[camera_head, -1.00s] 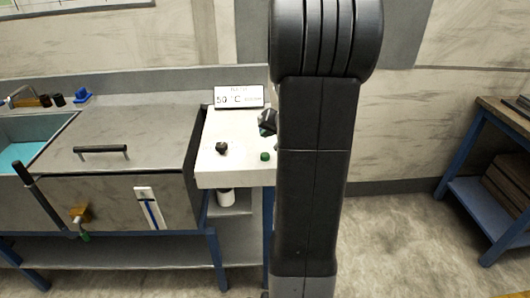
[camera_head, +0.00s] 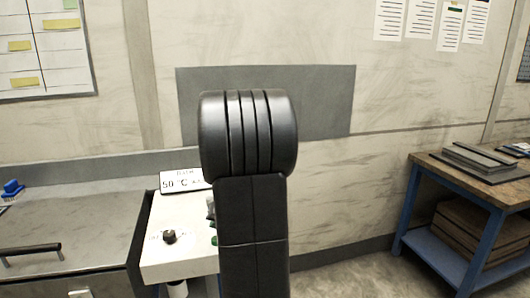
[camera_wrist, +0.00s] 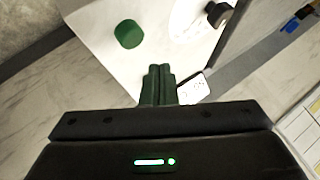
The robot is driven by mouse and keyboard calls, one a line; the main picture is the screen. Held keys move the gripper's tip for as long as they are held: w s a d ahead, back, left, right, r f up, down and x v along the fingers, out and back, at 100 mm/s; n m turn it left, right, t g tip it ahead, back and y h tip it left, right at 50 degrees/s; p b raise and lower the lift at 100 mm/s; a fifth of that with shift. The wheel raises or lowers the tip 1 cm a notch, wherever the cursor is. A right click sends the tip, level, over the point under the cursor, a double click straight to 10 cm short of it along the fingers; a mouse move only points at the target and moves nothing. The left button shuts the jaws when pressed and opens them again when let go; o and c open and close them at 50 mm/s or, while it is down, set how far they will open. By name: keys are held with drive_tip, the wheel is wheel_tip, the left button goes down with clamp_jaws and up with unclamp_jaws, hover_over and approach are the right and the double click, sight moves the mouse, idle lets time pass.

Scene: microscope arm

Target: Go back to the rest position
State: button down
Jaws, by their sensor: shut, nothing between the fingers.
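My gripper (camera_wrist: 158,72) shows in the wrist view with its two dark green fingers pressed together and nothing between them. It is above the white control box, apart from the green button (camera_wrist: 128,34) on the box top. In the head view, my upright arm hides most of my gripper and the right part of the box.
The white control box (camera_head: 165,253) carries a black knob (camera_head: 169,236) and a 50 °C display (camera_head: 181,181). A steel bath lid with a black handle (camera_head: 32,252) lies to the left. A blue-legged table (camera_head: 486,190) stands at the right, with open floor before it.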

drive_tip(key=r+p, duration=0.1)
drive_tip(key=p, duration=0.1)
drive_tip(key=shift+r+p, duration=0.2)
drive_tip(key=shift+p, duration=0.1)
wheel_tip(320, 180, up, 5)
drive_tip(key=p, duration=0.3)
drive_tip(key=shift+f, duration=0.1)
wheel_tip(320, 180, down, 6)
drive_tip(key=b, duration=0.4)
drive_tip(key=shift+f+b, duration=0.15)
drive_tip(key=shift+b, duration=1.1)
